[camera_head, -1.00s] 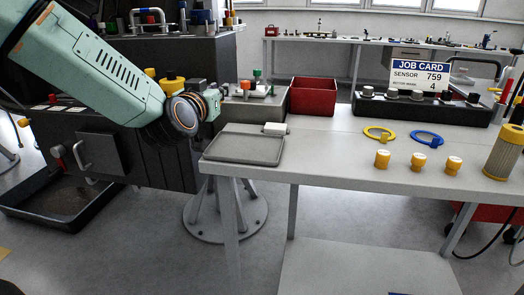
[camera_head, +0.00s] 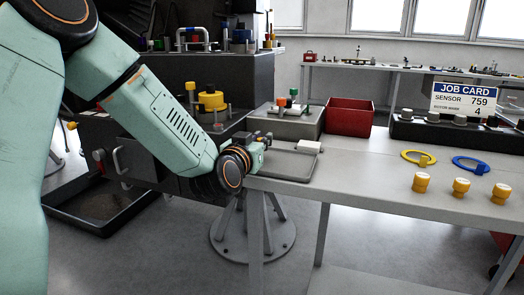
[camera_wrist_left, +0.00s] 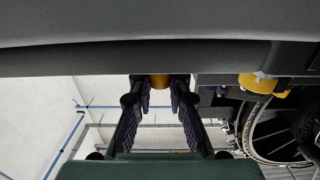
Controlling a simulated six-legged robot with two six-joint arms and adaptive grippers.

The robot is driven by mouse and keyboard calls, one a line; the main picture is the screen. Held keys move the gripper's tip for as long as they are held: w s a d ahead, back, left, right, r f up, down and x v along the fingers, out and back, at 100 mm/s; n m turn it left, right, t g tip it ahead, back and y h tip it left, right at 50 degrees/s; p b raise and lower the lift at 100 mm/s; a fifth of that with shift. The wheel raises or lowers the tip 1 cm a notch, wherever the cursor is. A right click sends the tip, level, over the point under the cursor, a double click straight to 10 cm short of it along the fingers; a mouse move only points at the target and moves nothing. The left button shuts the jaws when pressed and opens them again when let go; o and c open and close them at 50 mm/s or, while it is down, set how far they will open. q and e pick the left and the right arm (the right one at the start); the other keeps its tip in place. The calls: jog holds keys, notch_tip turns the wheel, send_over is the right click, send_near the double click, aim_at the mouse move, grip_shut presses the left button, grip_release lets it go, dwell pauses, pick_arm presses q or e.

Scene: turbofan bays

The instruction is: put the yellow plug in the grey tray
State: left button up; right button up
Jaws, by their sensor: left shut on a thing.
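The grey tray (camera_head: 290,172) lies at the near left corner of the light workbench in the head view. My left gripper (camera_head: 264,140) is above and behind the tray's left part, and its wrist hides some of it. In the left wrist view its two dark fingers (camera_wrist_left: 160,100) are closed on a yellow plug (camera_wrist_left: 158,81), of which only a small part shows between the fingertips. In the head view the held plug cannot be made out. My right gripper is not in view.
A white block (camera_head: 308,146) sits at the tray's back edge. A red bin (camera_head: 349,118) and a grey fixture box (camera_head: 292,124) stand behind. Several yellow caps stand at right, including one cap (camera_head: 421,183). A dark cabinet with a yellow knob (camera_head: 211,101) is at left.

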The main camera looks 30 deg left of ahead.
pick_arm(q)
jog(key=shift+s+f, duration=0.1)
jog(key=shift+f, duration=0.7)
jog(key=shift+a+f, duration=0.1)
jog(key=shift+f, duration=0.1)
jog(key=o, duration=0.7)
jog(key=shift+f, duration=0.1)
jog(key=shift+o, duration=0.2)
